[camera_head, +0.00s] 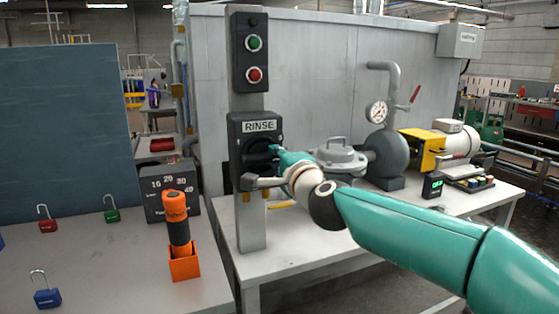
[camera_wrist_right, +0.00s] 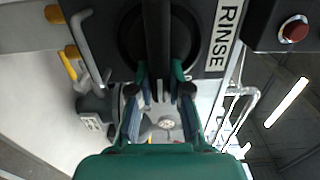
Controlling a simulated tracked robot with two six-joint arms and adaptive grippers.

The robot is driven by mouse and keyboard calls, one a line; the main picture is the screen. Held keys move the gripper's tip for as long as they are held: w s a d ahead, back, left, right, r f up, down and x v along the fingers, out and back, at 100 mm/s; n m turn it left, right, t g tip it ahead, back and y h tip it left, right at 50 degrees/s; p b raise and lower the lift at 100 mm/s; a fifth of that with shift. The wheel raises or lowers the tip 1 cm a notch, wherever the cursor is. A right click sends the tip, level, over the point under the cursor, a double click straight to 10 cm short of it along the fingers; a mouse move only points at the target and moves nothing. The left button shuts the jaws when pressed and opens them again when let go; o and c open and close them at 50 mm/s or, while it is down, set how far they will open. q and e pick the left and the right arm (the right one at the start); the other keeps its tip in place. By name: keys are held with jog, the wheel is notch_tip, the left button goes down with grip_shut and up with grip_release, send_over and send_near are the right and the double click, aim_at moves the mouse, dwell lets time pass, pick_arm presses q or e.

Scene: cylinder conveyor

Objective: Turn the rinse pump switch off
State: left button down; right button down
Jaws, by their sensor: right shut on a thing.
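The rinse pump switch is a dark box (camera_head: 236,128) with a white RINSE label (camera_head: 259,126), mounted on a grey post. Its black rotary handle (camera_wrist_right: 158,35) shows in the wrist view as a bar running parallel to the label's line of lettering, over a round black base. My right gripper (camera_wrist_right: 158,80) has one finger on each side of the handle and is shut on it. In the head view the right gripper (camera_head: 275,153) reaches the switch front from the right, partly hiding the handle. My left gripper is not in view.
Above the switch sit a green button (camera_head: 254,43) and a red button (camera_head: 255,75). A metal hasp (camera_head: 262,183) sticks out below the handle. A pump (camera_head: 390,153) with a gauge stands right. Padlocks and an orange-black torch (camera_head: 177,220) stand on the left table.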

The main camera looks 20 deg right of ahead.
jog(key=shift+d+f, duration=0.1)
jog(key=shift+f, duration=0.25)
jog(key=c, duration=1.1)
grip_release()
jog(key=shift+d, duration=0.1)
jog(key=shift+r, duration=0.15)
jog(key=s, duration=1.2)
jog(key=shift+d, duration=0.2)
